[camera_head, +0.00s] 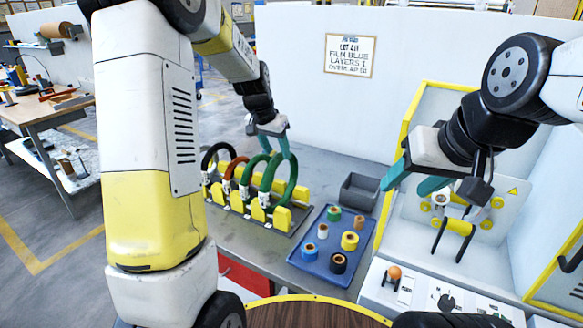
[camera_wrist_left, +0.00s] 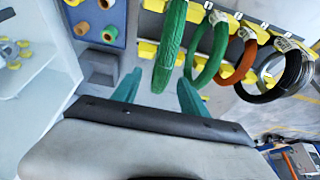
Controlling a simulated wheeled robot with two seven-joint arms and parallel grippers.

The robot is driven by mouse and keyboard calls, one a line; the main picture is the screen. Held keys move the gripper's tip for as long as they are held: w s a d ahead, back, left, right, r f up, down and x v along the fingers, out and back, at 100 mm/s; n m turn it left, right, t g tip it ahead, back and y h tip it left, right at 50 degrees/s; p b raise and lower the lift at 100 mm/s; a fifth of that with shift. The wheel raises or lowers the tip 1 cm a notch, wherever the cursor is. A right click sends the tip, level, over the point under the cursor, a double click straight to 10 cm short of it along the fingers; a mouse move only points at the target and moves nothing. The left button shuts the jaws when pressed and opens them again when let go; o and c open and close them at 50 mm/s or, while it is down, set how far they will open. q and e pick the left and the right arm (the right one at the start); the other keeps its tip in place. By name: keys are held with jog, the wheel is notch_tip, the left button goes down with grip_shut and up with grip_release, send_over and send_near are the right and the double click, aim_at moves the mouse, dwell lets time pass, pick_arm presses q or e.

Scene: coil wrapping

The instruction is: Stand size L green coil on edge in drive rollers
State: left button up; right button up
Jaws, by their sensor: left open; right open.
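Several coils stand on edge in a yellow rack at the middle of the table. The largest green coil (camera_head: 291,187) is at the rack's right end, with a smaller green coil (camera_head: 248,172) beside it. My left gripper (camera_head: 277,150) is open, above and behind the large green coil. In the left wrist view the open teal fingers (camera_wrist_left: 155,95) point toward the large green coil (camera_wrist_left: 170,45); I cannot tell whether they touch it. My right gripper (camera_head: 412,183) is open and empty in front of the wrapping machine, whose rollers (camera_head: 459,227) show below it.
An orange-brown coil (camera_head: 231,175) and a black coil (camera_head: 207,158) stand farther left in the rack. A blue tray (camera_head: 310,268) with several film rolls and an empty grey bin (camera_head: 357,192) lie between rack and machine. A control panel with an orange knob (camera_head: 394,272) is in front of the machine.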

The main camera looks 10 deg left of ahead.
pick_arm(q)
jog(key=w+x, duration=0.1)
jog(key=x, duration=0.7)
jog(key=shift+a, duration=0.1)
grip_shut()
dwell(1.2)
